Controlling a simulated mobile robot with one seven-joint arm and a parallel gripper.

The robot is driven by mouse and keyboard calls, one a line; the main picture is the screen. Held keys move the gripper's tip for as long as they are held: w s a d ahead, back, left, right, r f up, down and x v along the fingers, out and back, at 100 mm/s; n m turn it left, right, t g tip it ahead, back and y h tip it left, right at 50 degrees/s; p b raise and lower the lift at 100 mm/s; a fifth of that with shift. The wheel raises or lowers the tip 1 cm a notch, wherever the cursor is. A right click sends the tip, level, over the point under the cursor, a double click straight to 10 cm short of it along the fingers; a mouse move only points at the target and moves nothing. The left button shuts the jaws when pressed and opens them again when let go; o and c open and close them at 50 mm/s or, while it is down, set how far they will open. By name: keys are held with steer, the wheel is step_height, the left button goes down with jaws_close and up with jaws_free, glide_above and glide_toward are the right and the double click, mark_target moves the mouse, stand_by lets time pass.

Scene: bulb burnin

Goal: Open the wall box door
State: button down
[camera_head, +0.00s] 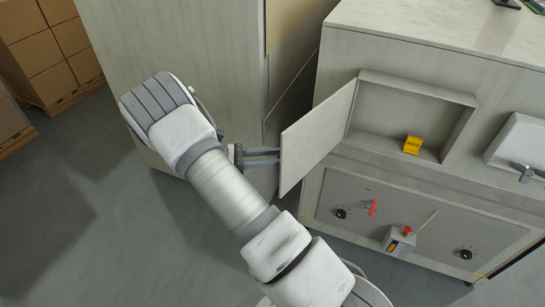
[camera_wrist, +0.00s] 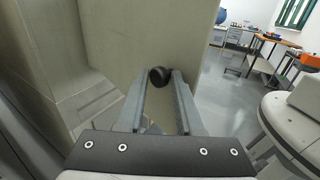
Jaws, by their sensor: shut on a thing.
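The wall box (camera_head: 415,105) is a shallow pale box on the front of the grey-white cabinet. Its flat door (camera_head: 318,135) is hinged on the left side and swung wide open, standing out from the cabinet front. My gripper (camera_head: 277,158) is at the outer face of the door, left of its free edge. In the wrist view my gripper (camera_wrist: 160,92) has its two fingers shut on a round dark knob (camera_wrist: 160,75) on the door (camera_wrist: 150,45). The knob is hidden in the head view. A yellow block marked HOLD (camera_head: 412,145) sits inside the box.
Below the box is a panel with black dials, a red handle (camera_head: 373,208) and a small grey box with a red button (camera_head: 399,241). A tall pale panel (camera_head: 185,60) stands behind my arm. Cardboard boxes (camera_head: 45,50) are far left.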

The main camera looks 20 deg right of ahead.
steer(key=shift+w+d+r, duration=0.1)
steer(key=shift+w+d, duration=0.2)
steer(key=shift+d, duration=0.45)
steer(key=c, duration=1)
jaws_free()
steer(key=o, duration=0.4)
steer(key=shift+w+d, duration=0.1)
steer(key=shift+d, duration=0.2)
steer(key=shift+a, duration=0.15)
steer(key=v, duration=1.7)
steer(key=shift+a+b, duration=0.4)
steer(key=shift+a, duration=0.05)
